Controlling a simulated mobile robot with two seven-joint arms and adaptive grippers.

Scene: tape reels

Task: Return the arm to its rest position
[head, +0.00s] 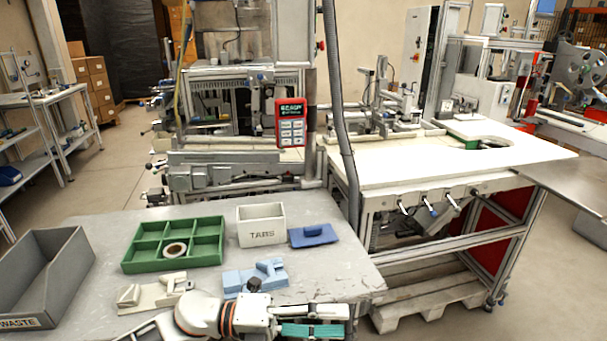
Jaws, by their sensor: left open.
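My left gripper (342,321) is at the bottom centre of the head view, by the table's front edge, pointing right. It is open, and I see nothing held between its fingers. Its arm comes in from the lower left and partly covers the table front. A tape reel (175,250), a white ring with a dark centre, lies in a front compartment of the green divided tray (132,267). My right gripper is out of view.
On the grey table (340,275) stand a grey WASTE bin (22,322), a white TABS box (261,240), a dark blue block (313,236), a light blue fixture (240,281) and a cream fixture (150,295). A machine with a grey hose (345,130) stands behind.

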